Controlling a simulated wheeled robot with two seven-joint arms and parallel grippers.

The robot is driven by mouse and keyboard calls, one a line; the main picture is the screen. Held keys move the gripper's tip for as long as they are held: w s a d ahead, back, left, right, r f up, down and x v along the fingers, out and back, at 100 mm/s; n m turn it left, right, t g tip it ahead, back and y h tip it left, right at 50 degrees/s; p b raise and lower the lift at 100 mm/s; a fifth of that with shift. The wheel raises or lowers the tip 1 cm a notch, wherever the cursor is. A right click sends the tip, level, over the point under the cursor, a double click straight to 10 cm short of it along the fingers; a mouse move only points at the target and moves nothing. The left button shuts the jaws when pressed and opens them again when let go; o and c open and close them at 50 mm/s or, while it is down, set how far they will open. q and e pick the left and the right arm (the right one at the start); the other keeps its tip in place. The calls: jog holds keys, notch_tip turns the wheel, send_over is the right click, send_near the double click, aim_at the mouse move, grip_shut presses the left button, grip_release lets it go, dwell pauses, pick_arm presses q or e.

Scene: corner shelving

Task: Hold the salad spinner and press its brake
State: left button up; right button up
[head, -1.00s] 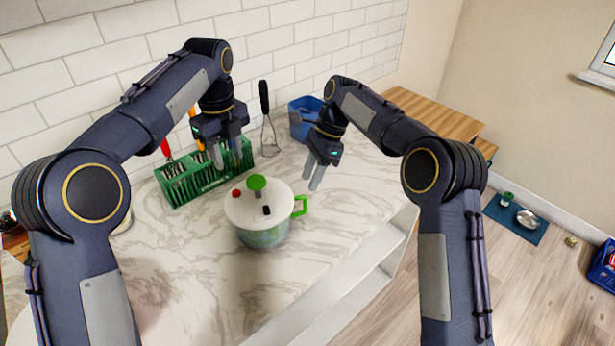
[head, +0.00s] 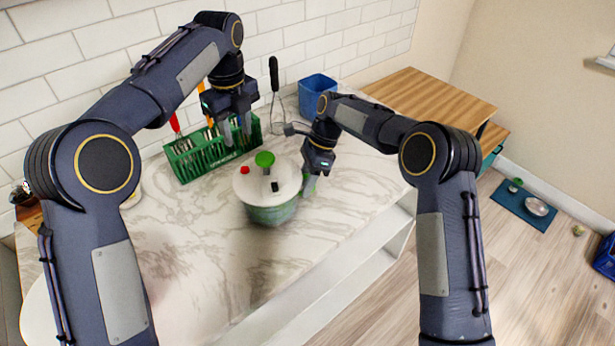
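The salad spinner stands upright on the marble counter, with a white lid (head: 259,190), a green knob (head: 264,159), a red button (head: 244,170) and a small black part (head: 275,186) on top. Its see-through green bowl (head: 270,214) shows below. A bit of its green side handle (head: 312,183) shows at the right. My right gripper (head: 307,187) is at this handle, pointing down; its fingers are partly hidden and their grip is unclear. My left gripper (head: 237,132) hangs behind and above the lid, fingers apart and empty, in front of the green rack.
A green utensil rack (head: 203,160) stands behind the spinner against the tiled wall. A whisk (head: 275,90) and a blue container (head: 318,88) stand to the right of it. The counter (head: 205,245) in front and left is clear.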

grip_shut()
dwell(0.4)
jog(key=shift+c, duration=0.8)
grip_release()
jog(key=shift+c, duration=0.3)
grip_shut()
pick_arm(q)
jog(key=shift+c, duration=0.5)
